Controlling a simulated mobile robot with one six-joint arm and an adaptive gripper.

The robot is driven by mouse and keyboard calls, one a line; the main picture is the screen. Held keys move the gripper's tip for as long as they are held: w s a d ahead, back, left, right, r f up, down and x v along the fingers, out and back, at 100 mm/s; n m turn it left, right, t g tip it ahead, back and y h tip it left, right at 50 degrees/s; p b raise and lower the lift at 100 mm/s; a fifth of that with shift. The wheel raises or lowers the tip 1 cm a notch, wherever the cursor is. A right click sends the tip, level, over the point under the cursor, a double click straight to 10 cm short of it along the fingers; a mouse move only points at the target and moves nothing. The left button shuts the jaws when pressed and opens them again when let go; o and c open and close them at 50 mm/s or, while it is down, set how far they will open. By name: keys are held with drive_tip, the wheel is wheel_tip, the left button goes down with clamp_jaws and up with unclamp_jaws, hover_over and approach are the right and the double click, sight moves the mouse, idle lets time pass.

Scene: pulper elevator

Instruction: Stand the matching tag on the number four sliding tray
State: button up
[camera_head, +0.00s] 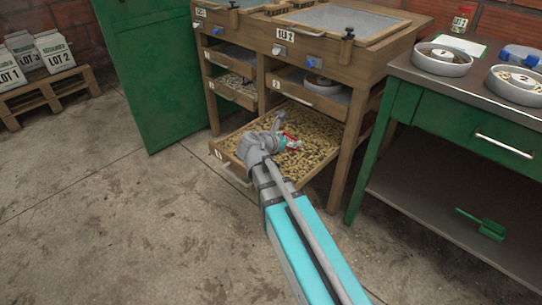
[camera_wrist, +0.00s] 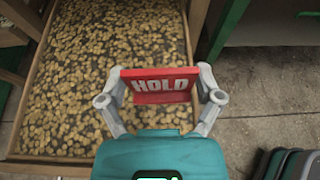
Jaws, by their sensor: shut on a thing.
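A red tag with white letters HOLD (camera_wrist: 160,86) is between the two fingers of my gripper (camera_head: 284,136), which is shut on it. The tag shows small and red in the head view (camera_head: 292,143). The lowest tray (camera_head: 232,171) is pulled out of the wooden bench and is full of beans. Its small front label is too small to read surely. In the wrist view the tray's beans (camera_wrist: 75,85) lie under and beyond the tag. The tag is held above the tray's bed, toward its right side in the wrist view.
The wooden bench (camera_head: 300,60) has upper trays above the pulled-out one, and its leg stands close at right. A green-fronted table (camera_head: 455,125) with bowls (camera_head: 442,60) is at right. A green door panel (camera_head: 150,70) stands at left. The floor in front is clear.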

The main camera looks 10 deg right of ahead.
drive_tip(key=shift+w, duration=0.1)
drive_tip(key=w+a+f+b, duration=0.1)
drive_tip(key=w+f+b, duration=0.1)
drive_tip(key=w, duration=0.1)
drive_tip(key=w+a+f+b, duration=0.1)
drive_tip(key=w+f+b, duration=0.2)
drive_tip(key=w, duration=0.1)
drive_tip(key=w+a+f+b, duration=0.1)
drive_tip(key=w+f+b, duration=0.2)
drive_tip(key=w, duration=0.1)
drive_tip(key=shift+w+a, duration=0.15)
drive_tip(key=shift+a, duration=0.25)
drive_tip(key=shift+w+a+f+b, duration=0.15)
drive_tip(key=shift+w+f+b, duration=0.35)
drive_tip(key=shift+w+b, duration=0.05)
drive_tip(key=shift+w+a+f+b, duration=0.2)
drive_tip(key=shift+w+f+b, duration=0.25)
drive_tip(key=shift+f+b, duration=0.3)
drive_tip(key=shift+s+f+b, duration=0.1)
drive_tip(key=shift+f+b, duration=1.15)
drive_tip(key=shift+f, duration=0.15)
drive_tip(key=o, duration=0.6)
